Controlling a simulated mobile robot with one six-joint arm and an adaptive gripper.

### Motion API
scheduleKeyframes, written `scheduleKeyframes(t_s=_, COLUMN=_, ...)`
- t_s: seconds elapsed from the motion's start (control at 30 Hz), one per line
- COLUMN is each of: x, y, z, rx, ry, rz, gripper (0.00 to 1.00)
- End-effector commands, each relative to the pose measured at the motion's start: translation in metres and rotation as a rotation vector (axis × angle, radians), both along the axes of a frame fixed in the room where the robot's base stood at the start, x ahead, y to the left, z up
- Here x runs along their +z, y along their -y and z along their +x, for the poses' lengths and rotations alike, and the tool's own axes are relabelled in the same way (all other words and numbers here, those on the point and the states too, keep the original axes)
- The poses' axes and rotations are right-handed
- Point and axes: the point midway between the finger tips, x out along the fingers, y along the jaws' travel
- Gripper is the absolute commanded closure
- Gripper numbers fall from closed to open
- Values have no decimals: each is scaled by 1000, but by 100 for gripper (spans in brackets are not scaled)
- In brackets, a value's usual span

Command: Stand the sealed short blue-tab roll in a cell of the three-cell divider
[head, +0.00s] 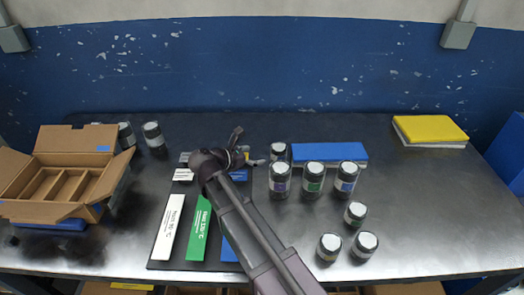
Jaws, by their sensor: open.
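The three-cell divider (62,172) is inside an open cardboard box at the left, its long cells showing no roll. Several short rolls with pale tops stand on the bench: one (278,151) just right of my gripper, one (356,213) right of centre, and two (329,247) (364,246) near the front. Their tab colours are too small to tell, so I cannot tell which is the sealed blue-tab one. My gripper (248,149) is open, its fingers spread toward the right, with nothing visibly held. My arm hides part of the mat beneath.
Three taller rolls (313,178) with purple, green and blue labels stand right of centre before a blue block (329,153). More rolls (153,137) stand behind the box. A dark mat holds white (168,228) and green (199,230) strips.

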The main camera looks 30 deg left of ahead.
Motion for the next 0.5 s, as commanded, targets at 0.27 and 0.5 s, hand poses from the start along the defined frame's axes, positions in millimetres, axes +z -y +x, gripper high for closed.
scheduleKeyframes(t_s=0.27, x=3, y=-4, z=-8, rx=1, ry=1, rz=1, gripper=0)
scheduleKeyframes(t_s=0.5, x=3, y=-4, z=-8, rx=1, ry=0, rz=0, gripper=0)
